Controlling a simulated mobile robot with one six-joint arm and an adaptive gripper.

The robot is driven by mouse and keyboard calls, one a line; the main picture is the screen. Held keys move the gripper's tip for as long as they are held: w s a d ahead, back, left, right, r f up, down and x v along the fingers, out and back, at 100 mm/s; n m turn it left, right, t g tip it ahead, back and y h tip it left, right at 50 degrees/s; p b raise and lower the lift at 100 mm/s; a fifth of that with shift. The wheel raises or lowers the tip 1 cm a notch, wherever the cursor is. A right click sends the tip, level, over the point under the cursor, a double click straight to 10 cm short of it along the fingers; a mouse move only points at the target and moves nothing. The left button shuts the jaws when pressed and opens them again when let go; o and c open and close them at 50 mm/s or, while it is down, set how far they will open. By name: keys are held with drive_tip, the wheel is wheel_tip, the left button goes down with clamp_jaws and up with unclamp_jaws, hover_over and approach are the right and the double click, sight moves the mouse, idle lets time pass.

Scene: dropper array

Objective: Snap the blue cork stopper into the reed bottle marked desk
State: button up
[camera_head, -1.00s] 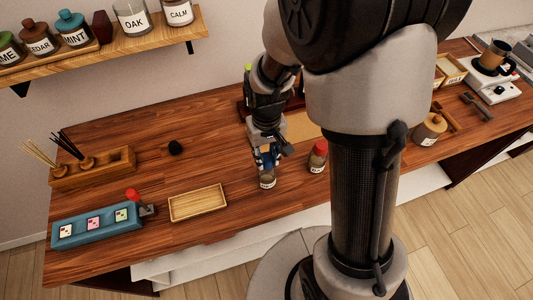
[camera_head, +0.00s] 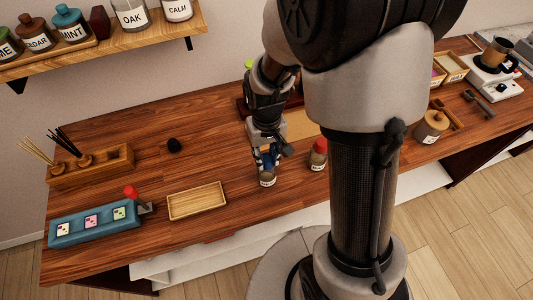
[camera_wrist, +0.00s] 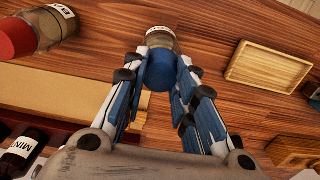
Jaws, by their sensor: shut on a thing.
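My gripper (camera_wrist: 158,92) points down near the table's front edge, and its blue-lined fingers are shut on the blue stopper (camera_wrist: 161,70). A small clear bottle with a tan lower part (camera_head: 267,181) stands directly under the fingertips, and it also shows just beyond the stopper in the wrist view (camera_wrist: 160,38). The stopper lines up with the bottle's mouth and covers it. I cannot tell whether it is seated. The bottle's label is too small to read. In the head view the fingers mostly hide the stopper.
A red-capped bottle (camera_head: 318,154) stands close to the right. An empty wooden tray (camera_head: 197,201) lies to the left, with a teal block with picture tiles (camera_head: 95,223) beyond it.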

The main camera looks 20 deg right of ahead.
sight(267, 158)
drive_tip(key=shift+f, duration=0.2)
drive_tip(key=o, duration=1.1)
drive_tip(key=shift+r, duration=0.15)
wheel_tip(267, 158, up, 12)
drive_tip(key=s+r+t+b, duration=0.1)
drive_tip(key=s+r, duration=0.1)
drive_tip(key=s, duration=0.3)
drive_tip(key=s+r+t, duration=0.2)
drive_tip(key=s, duration=0.3)
drive_tip(key=s+r+t+b, duration=0.1)
drive_tip(key=s+r, duration=0.2)
drive_tip(key=s, duration=0.2)
drive_tip(key=shift+t+b, duration=0.3)
